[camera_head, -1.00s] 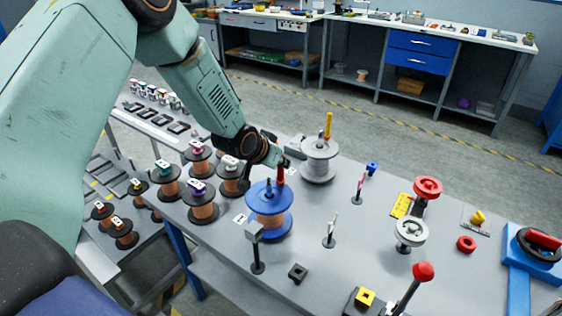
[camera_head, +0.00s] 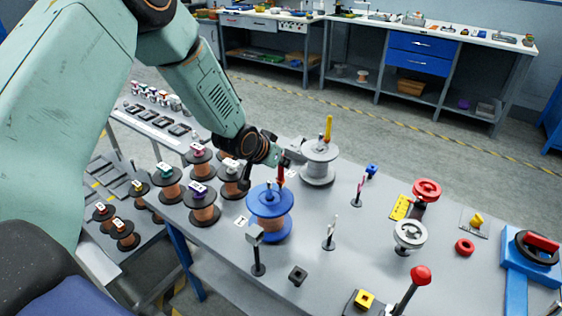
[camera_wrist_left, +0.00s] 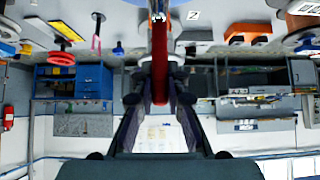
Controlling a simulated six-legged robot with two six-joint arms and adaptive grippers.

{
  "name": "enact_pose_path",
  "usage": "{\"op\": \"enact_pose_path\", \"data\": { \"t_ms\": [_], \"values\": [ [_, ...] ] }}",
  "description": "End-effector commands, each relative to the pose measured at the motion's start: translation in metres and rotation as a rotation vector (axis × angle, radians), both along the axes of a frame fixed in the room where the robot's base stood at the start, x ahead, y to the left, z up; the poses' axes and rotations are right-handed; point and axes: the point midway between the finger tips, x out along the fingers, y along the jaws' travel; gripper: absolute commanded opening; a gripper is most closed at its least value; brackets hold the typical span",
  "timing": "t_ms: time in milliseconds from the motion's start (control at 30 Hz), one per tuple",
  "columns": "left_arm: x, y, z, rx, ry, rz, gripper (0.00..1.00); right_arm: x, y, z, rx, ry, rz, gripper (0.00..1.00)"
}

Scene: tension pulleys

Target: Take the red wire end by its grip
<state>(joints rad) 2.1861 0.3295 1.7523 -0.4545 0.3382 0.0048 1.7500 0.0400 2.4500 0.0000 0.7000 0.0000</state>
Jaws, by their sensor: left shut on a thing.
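The red wire end's grip (camera_head: 281,177) stands upright by the rim of the blue spool (camera_head: 270,201) in the head view. My left gripper (camera_head: 279,168) is at this red grip. In the left wrist view, the red grip (camera_wrist_left: 160,75) lies between the two dark fingers of my left gripper (camera_wrist_left: 158,92), which are shut on it. The wire itself is too small to make out. My right gripper is not in view.
Several copper spools (camera_head: 201,206) stand left of the blue spool. A grey spool (camera_head: 319,163) with a yellow grip stands behind it.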

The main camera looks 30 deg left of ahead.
Motion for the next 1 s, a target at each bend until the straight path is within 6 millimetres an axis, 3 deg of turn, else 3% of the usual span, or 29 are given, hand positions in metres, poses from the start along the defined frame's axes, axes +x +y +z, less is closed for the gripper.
{"op": "enact_pose_path", "data": {
  "t_ms": [1000],
  "values": [
    [0.0,0.0,0.014,0.0,-0.001,0.0,0.0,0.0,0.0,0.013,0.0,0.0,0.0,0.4]
  ]
}}
